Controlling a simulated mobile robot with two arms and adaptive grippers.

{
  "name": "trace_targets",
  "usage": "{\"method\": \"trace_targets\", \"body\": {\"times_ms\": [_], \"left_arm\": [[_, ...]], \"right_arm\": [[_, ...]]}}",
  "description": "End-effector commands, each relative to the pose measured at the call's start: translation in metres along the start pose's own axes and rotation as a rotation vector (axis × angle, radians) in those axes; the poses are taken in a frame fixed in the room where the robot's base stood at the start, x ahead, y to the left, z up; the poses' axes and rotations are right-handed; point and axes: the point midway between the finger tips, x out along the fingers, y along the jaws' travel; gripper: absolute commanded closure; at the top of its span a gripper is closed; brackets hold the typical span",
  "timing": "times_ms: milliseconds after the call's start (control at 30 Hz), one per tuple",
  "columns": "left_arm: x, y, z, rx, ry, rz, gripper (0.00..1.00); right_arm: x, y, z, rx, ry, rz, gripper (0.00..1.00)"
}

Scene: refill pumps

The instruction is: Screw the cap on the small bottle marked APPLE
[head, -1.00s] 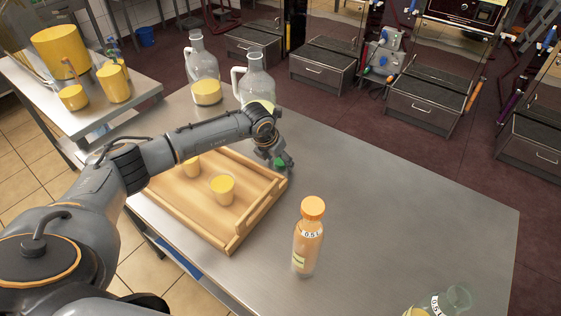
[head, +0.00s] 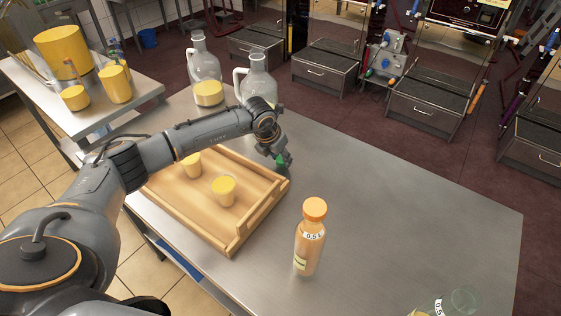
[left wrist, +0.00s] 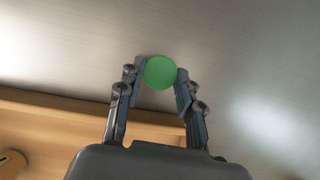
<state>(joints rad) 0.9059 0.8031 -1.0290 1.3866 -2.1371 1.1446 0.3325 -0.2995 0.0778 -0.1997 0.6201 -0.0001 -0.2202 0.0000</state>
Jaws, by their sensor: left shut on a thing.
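My left gripper (head: 281,160) is shut on a green cap (left wrist: 160,72). The cap sits between the two fingertips in the left wrist view, over the bare metal table (head: 400,215). In the head view it is just right of the wooden tray. A clear small bottle (head: 464,299) with a 0.5 L mark and an open top is cut off by the bottom right edge; its name label is out of sight. A filled orange bottle (head: 309,245) with an orange cap stands upright at the middle front; its label is too small to read. My right gripper is not in view.
Two clear jugs, one at the back (head: 205,68) and one nearer (head: 258,80), stand behind my left arm. The table's middle and right are clear.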

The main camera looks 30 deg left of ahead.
Motion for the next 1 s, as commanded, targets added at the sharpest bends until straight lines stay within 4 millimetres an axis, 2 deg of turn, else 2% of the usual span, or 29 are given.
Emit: {"method": "trace_targets", "body": {"times_ms": [67, 267, 433, 700, 1000], "left_arm": [[-0.010, 0.001, 0.006, 0.001, -0.006, 0.001, 0.74], [-0.047, -0.011, -0.003, 0.003, -0.005, 0.000, 0.74], [-0.087, -0.024, -0.014, 0.003, -0.005, 0.001, 0.74], [-0.122, -0.049, -0.047, 0.002, -0.003, 0.000, 0.74], [-0.147, -0.064, -0.067, 0.000, -0.002, 0.000, 0.74]], "right_arm": [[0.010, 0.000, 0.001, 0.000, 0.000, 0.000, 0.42], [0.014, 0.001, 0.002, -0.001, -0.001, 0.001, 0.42], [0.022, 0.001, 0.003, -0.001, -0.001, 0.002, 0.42], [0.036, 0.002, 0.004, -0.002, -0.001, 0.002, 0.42], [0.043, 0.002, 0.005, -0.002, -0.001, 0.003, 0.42]]}}
